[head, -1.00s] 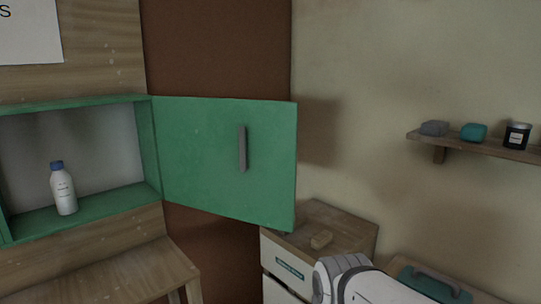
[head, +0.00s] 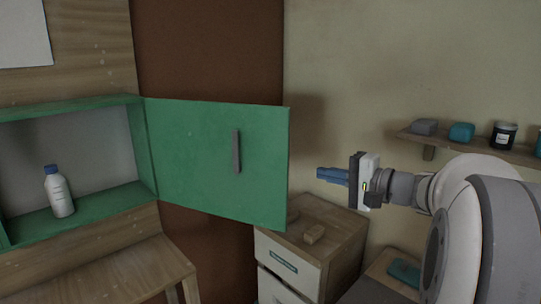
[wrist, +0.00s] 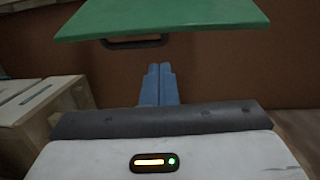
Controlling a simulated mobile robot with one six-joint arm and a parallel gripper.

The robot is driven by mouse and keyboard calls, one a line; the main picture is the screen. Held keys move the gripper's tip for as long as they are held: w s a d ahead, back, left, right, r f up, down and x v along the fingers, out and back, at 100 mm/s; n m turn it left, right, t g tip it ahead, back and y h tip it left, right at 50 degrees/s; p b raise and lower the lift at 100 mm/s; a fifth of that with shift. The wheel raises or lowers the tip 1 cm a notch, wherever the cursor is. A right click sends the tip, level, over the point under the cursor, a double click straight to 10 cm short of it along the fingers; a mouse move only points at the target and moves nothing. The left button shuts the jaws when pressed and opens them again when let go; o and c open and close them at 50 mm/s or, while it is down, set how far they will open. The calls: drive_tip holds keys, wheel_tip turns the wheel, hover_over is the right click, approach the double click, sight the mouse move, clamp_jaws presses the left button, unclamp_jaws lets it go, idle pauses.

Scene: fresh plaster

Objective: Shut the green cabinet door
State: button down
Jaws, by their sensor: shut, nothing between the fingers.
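The green cabinet door (head: 205,165) stands wide open in the head view, hinged at the cabinet's right side, with a grey vertical handle (head: 236,152) on the face I see. The green cabinet (head: 100,204) is open and holds a white bottle with a blue cap (head: 59,192). My gripper (head: 320,174) is right of the door's free edge, apart from it in the picture, with blue fingers pointing left. In the wrist view, my shut, empty fingers (wrist: 160,70) point toward the door (wrist: 160,18) and its handle (wrist: 135,43).
A wall shelf (head: 460,148) with several small items is at the right. A wooden table (head: 115,270) lies below the cabinet. A teal object (head: 404,271) sits at lower right.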

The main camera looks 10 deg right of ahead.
drive_tip(key=w+a+r+t+p, duration=0.1)
drive_tip(key=w+a+r+p, duration=0.1)
drive_tip(key=w+a+p, duration=0.2)
drive_tip(key=shift+w+a, duration=0.6)
drive_tip(key=shift+a, duration=0.4)
drive_tip(key=shift+s, duration=0.1)
